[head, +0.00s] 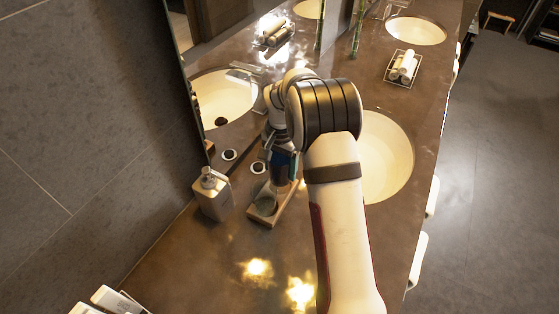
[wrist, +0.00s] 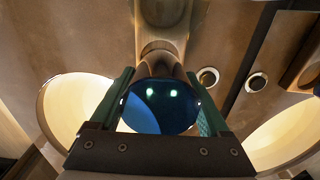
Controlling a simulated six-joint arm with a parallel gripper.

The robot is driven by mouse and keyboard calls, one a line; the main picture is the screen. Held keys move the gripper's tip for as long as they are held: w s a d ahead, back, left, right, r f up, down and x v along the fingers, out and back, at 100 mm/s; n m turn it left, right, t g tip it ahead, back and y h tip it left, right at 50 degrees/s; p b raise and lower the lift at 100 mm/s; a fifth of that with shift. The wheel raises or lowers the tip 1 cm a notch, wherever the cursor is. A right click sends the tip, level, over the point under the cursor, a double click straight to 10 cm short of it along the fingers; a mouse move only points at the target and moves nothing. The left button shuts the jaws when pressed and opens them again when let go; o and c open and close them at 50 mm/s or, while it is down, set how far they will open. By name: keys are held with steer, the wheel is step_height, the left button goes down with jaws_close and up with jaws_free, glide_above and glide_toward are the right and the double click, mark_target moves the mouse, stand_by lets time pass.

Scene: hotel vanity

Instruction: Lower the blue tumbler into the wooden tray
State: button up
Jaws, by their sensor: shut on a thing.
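The blue tumbler (head: 282,161) is between the fingers of my gripper (head: 283,168), which is shut on it. In the head view it hangs close above the far end of the wooden tray, partly covered by my arm and fingers. The wrist view shows the tumbler (wrist: 160,108) end-on as a glossy blue round, with a green-padded finger on each side. The wooden tray (head: 264,222) lies on the counter below, with a grey-green round shape in its near part. I cannot tell whether the tumbler touches the tray.
A soap dispenser (head: 213,195) stands just left of the tray. A sink basin (head: 388,155) lies to the right, partly behind my arm. A mirror runs along the left wall. A small black-centred round fitting (head: 258,167) sits beyond the tray.

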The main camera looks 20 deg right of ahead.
mark_target(280, 176)
steer(key=shift+f, duration=1.95)
steer(key=o, duration=1.5)
steer(key=shift+o, duration=0.2)
step_height(280, 176, up, 16)
steer(key=shift+f, duration=0.1)
